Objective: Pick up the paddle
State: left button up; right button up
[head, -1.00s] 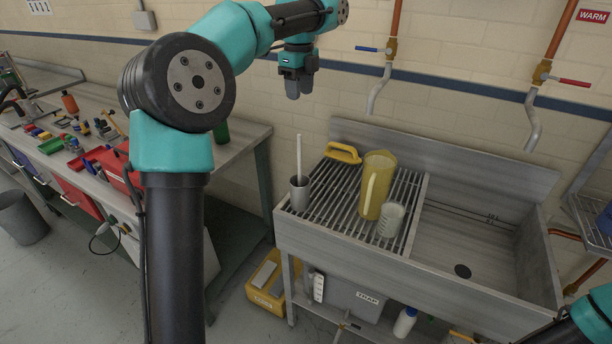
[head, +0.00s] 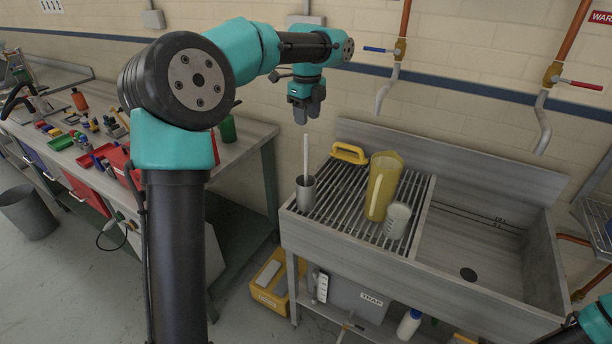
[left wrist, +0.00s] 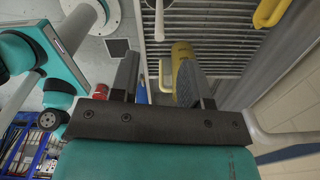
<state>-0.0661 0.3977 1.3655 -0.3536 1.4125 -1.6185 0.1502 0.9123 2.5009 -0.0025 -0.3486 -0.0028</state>
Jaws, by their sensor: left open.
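The paddle is a thin pale stick (head: 305,158) standing nearly upright in a grey cup (head: 305,193) at the left end of the slatted drainboard. Its lower end is hidden in the cup. My left gripper (head: 306,118) hangs fingers down, just above the paddle's top in the head view, and is empty. In the left wrist view my left gripper (left wrist: 156,75) has its two fingers apart, and the paddle's pale shaft (left wrist: 161,22) shows beyond them, not gripped. Of my right arm only a teal part shows at the lower right; its gripper is out of view.
A yellow jug (head: 382,185) and a whitish beaker (head: 397,220) stand right of the cup on the drainboard (head: 345,205). A yellow-handled item (head: 349,153) lies behind. The sink basin (head: 475,240) at right looks empty. A cluttered bench (head: 235,150) stands left.

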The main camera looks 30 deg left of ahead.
aim_at(306, 144)
pick_arm(q)
jog(key=shift+f, duration=2.05)
jog(key=shift+a+f, duration=0.1)
jog(key=shift+f, duration=2.5)
jog(key=shift+c, duration=0.2)
grip_shut()
